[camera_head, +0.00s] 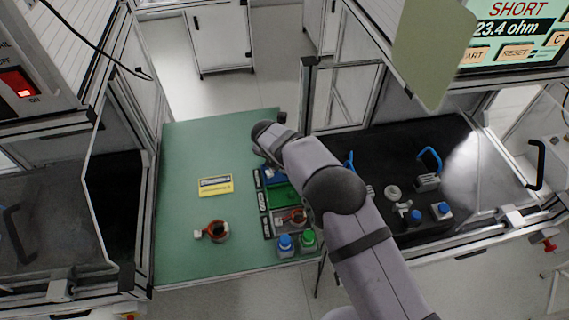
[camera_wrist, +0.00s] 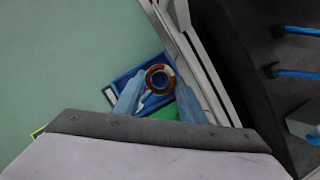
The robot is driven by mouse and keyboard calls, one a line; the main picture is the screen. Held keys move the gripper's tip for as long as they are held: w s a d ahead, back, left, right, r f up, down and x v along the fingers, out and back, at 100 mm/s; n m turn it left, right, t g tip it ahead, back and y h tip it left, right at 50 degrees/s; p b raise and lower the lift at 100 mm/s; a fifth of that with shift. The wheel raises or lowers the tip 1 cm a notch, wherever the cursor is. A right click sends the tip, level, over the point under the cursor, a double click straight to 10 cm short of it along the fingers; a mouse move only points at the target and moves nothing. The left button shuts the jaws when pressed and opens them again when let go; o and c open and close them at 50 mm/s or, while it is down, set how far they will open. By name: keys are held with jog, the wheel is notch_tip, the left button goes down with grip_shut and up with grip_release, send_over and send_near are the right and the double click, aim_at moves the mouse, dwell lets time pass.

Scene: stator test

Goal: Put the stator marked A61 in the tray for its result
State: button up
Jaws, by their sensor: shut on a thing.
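My gripper (camera_wrist: 158,88) is shut on a stator (camera_wrist: 160,76), a dark ring with copper-brown windings. In the wrist view it appears over the blue tray (camera_wrist: 122,80); its height above the tray is hard to tell. No A61 mark is readable. The green tray (camera_wrist: 164,112) shows partly between the fingers. In the head view my arm hides the gripper and held stator; the blue tray (camera_head: 273,174) and green tray (camera_head: 283,195) show beside it. A second stator (camera_head: 298,215) lies in the front tray. A third stator (camera_head: 218,231) lies on the green table (camera_head: 185,255).
The screen (camera_head: 515,30) reads SHORT, 23.4 ohm. A yellow card-like object (camera_head: 215,186) lies on the table. The black bench (camera_head: 375,145) at right holds several small parts. The table's left side is mostly clear.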

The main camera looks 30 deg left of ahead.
jog(key=shift+f+b, duration=0.35)
jog(key=shift+f, duration=0.25)
dwell(0.3)
jog(key=shift+s+d+f, duration=0.1)
jog(key=shift+s+f, duration=0.05)
jog(key=shift+f, duration=0.2)
jog(key=o, duration=1.2)
jog(key=shift+f, duration=0.15)
jog(key=shift+o, duration=0.2)
jog(key=shift+d, duration=0.1)
jog(key=shift+d+f, duration=0.1)
jog(key=shift+b, duration=0.3)
jog(key=shift+r, duration=0.7)
jog(key=b+v, duration=0.2)
jog(key=v, duration=0.5)
jog(key=shift+a, duration=0.65)
